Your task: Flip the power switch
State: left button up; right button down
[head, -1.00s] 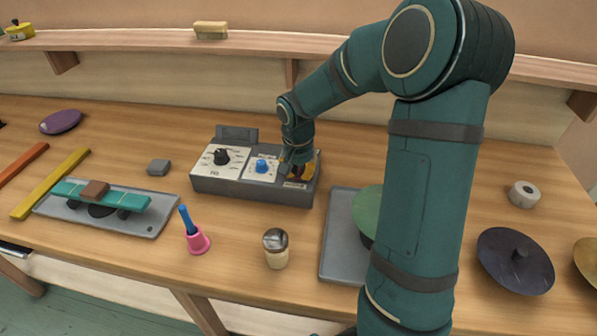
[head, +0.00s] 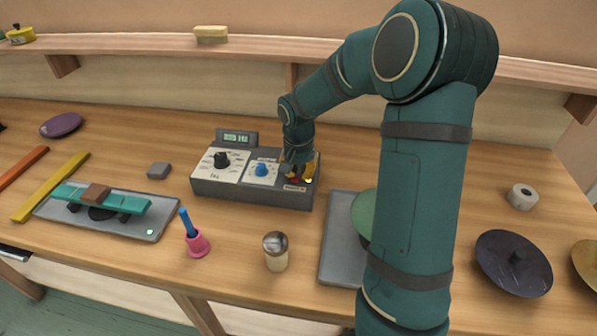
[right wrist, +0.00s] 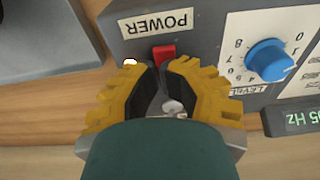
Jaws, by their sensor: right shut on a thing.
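The grey control box (head: 250,192) stands on the wooden table, with a black knob (head: 222,159) and a blue knob (head: 262,170). Its small display (head: 236,138) is lit with green digits. In the right wrist view the red power switch (right wrist: 164,55) sits beside the POWER label (right wrist: 157,23), with a bright white light (right wrist: 130,63) near it. My right gripper (right wrist: 160,85) has its yellow-padded fingers close together at the switch. The fingers partly hide the switch and its lower part. My left gripper is not in view.
A dark cymbal (head: 513,262) lies at the right.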

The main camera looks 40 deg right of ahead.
aim_at(300, 173)
jog(key=shift+d+r+p, duration=0.25)
jog(key=shift+r+p, duration=0.1)
jog(key=shift+p, duration=0.15)
notch_tip(300, 173, up, 4)
jog(key=p, duration=0.3)
jog(key=shift+w, duration=0.15)
notch_tip(300, 173, up, 9)
jog(key=d+p, duration=0.1)
jog(key=shift+w, duration=0.45)
jog(key=shift+r, duration=0.1)
jog(key=shift+s+a+r+g+y+p, duration=0.1)
jog(key=shift+r+g+y+p, duration=0.1)
jog(key=shift+g+y+p, duration=0.3)
jog(key=shift+s+a+r+g+y+p, duration=0.15)
jog(key=shift+g+y+p, duration=0.25)
jog(key=shift+y, duration=0.2)
jog(key=shift+w, duration=0.1)
